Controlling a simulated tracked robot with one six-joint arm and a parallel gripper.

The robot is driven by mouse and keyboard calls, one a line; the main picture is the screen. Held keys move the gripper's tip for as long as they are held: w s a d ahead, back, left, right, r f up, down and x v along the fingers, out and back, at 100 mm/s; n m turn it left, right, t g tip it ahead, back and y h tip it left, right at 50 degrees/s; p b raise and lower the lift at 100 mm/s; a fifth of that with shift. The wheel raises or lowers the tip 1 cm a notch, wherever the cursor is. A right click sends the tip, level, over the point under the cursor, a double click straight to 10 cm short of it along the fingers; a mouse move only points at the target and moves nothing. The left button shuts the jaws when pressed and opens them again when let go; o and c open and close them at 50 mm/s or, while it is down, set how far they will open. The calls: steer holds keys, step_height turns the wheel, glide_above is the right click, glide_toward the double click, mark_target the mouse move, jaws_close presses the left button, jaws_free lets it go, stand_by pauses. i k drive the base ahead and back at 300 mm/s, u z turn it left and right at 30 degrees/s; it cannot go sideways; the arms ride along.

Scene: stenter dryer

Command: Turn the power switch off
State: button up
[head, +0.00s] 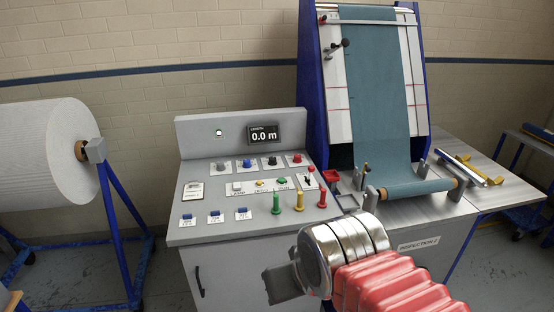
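The grey control console (190,235) stands in the middle of the head view. No label reading "power" is legible. A black-handled switch on a white plate (309,181), with red beside it, sits at the right of the sloped panel and may be the power switch; its position is too small to read. My gripper (281,284) is low in front of the console, apart from the panel controls. Its dark grey end is partly hidden by my metal wrist, so its opening cannot be told.
A large white roll (45,150) stands left. The inspection table (440,215) with teal cloth (375,90) stands close on the right.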

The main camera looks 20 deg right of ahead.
mark_target(297, 159)
steer(key=u, duration=0.2)
steer(key=i, duration=1)
steer(key=u, duration=0.05)
